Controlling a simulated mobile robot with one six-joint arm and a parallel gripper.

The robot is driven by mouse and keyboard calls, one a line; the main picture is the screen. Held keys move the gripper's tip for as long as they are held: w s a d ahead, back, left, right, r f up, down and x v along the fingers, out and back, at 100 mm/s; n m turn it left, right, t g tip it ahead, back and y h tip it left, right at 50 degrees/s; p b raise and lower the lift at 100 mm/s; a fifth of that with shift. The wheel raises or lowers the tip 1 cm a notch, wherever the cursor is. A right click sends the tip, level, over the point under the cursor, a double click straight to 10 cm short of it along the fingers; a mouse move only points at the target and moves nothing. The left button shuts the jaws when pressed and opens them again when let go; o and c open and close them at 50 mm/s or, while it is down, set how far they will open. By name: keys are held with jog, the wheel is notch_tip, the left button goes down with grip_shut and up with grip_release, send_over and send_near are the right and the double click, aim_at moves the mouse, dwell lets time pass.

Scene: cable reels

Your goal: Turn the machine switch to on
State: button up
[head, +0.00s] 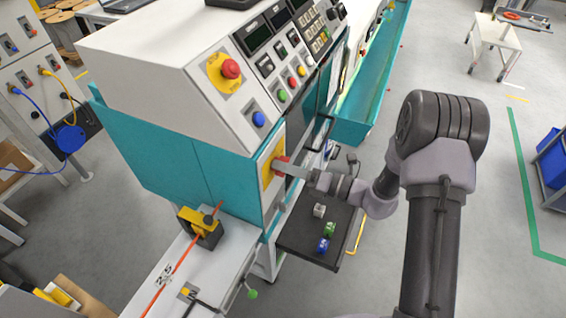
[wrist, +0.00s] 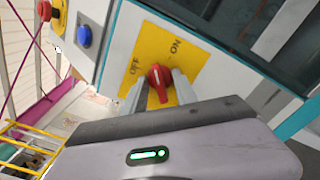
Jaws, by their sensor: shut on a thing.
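The machine switch is a red knob (wrist: 160,82) on a yellow plate (wrist: 187,43) marked ON and OFF, on the machine's end face. In the head view the red knob (head: 280,164) shows only in part, on the yellow plate (head: 267,168). My gripper (wrist: 160,86) is shut on the knob, with one grey finger on each side of it. It also reaches the plate from the right in the head view (head: 284,167). The knob's upper end lies between the two labels in the wrist view; I cannot tell which label it is set to.
A red emergency button (head: 230,69) and a blue button (head: 258,119) sit on the sloped panel above the switch. A dark tray (head: 299,240) with small blocks is below my gripper. Open floor lies right of my arm.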

jog(key=shift+r+m+p, duration=0.1)
jog(key=shift+m+p, duration=2.4)
jog(key=shift+m, duration=0.8)
jog(key=o, duration=0.9)
jog(key=shift+o, duration=0.2)
jog(key=shift+d, duration=0.1)
jog(key=v, duration=0.7)
jog(key=shift+s+d, duration=0.2)
jog(key=shift+d, duration=0.15)
